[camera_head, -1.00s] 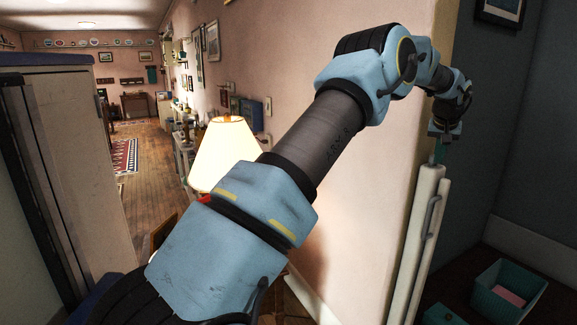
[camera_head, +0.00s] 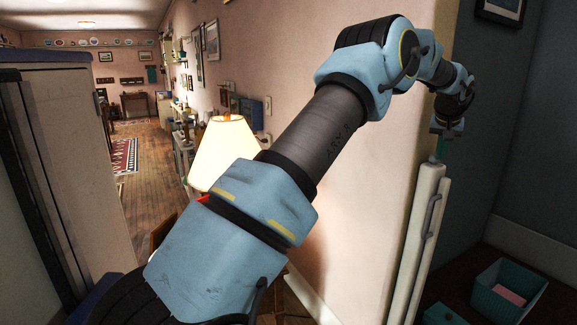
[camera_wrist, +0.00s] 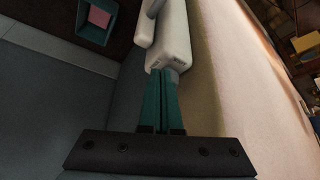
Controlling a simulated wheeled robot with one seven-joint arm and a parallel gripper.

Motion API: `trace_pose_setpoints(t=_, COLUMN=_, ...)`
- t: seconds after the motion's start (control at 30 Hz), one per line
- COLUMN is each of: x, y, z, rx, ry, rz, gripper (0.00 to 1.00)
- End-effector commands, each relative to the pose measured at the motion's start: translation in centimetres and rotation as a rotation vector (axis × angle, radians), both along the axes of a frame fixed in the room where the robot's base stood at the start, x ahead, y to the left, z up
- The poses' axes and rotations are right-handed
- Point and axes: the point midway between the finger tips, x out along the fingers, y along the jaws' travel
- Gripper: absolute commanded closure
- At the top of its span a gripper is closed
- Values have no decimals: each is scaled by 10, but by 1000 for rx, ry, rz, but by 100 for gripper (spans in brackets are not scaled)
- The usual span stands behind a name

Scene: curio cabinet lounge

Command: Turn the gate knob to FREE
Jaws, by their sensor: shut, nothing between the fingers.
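The white gate (camera_head: 428,235) stands upright and narrow at the wall's end in the head view, with a grey handle on its right side. In the wrist view the top end of the gate post (camera_wrist: 172,38) shows, with small dark lettering too small to read. A small grey rounded part (camera_wrist: 174,74), perhaps the knob, shows at that end, partly hidden behind my fingers. My gripper (camera_wrist: 164,74) has teal fingers, shut and empty, with the tips at this part. I cannot tell whether they touch it. In the head view my gripper (camera_head: 440,150) is just above the gate's top.
A teal basket (camera_head: 508,290) with a pink item sits low at the right, beside a green box (camera_head: 445,314). The pink wall (camera_head: 365,220) runs left of the gate. A lit lamp (camera_head: 226,152) stands by it. A grey cabinet (camera_head: 75,160) is at the left.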

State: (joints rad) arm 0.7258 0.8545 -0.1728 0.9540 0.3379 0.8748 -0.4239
Motion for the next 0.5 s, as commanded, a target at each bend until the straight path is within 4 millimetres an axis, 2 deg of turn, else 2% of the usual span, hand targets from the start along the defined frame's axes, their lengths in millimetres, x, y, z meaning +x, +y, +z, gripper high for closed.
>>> trace_pose_setpoints(t=0.03, x=0, y=0, z=11, rx=-2, ry=-3, rz=0, gripper=100)
trace_pose_setpoints(t=0.1, x=0, y=0, z=18, rx=-1, ry=-1, rz=0, gripper=100)
trace_pose_setpoints(t=0.5, x=0, y=0, z=52, rx=0, ry=0, rz=0, gripper=100)
